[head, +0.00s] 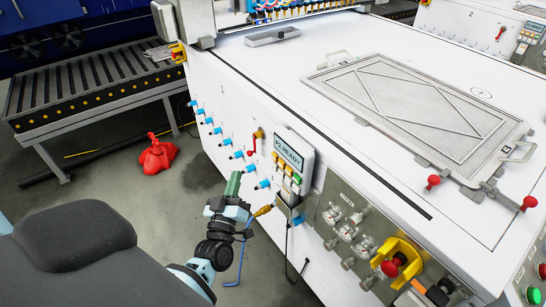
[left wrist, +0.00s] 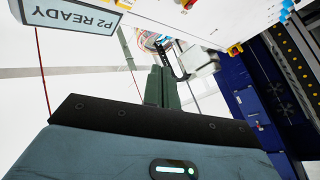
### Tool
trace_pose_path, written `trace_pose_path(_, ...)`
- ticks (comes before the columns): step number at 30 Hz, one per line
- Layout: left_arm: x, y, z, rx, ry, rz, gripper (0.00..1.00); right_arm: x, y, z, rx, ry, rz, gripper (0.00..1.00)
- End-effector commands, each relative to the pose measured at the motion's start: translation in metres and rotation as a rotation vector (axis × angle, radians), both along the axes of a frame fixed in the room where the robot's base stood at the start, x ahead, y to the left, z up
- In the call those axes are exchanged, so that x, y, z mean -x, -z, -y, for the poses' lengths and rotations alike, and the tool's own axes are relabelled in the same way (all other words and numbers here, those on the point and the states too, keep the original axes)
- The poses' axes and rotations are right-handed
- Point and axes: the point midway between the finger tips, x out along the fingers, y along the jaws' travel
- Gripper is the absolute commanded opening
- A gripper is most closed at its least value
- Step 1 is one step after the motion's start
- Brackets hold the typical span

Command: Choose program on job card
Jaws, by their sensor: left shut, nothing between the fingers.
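The display panel (head: 290,152) on the white machine's side reads "P2 READY". It also shows cut off at the top left of the left wrist view (left wrist: 72,16). Small coloured buttons (head: 286,176) in yellow, orange and green sit below its screen. My left gripper (head: 233,182) is shut and empty. Its dark green fingers are left of and slightly below the buttons in the picture, apart from them. The fingers also show in the left wrist view (left wrist: 160,88). I cannot make out a job card's text. My right gripper is not in view.
Blue fittings (head: 217,131) and a red-handled lever (head: 253,141) stick out near the panel. A valve panel (head: 348,235) and a red stop button in a yellow guard (head: 390,268) lie to the lower right. A framed mesh (head: 415,105) lies on the machine top.

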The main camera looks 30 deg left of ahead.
Motion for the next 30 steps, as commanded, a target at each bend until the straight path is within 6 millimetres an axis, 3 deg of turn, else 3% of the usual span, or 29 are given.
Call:
trace_pose_path(14,-0.008,0.001,0.004,0.0,0.001,0.0,0.0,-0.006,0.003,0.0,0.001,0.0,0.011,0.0)
trace_pose_path(30,-0.066,0.001,0.028,0.0,0.0,0.0,0.0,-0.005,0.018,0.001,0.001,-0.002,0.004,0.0)
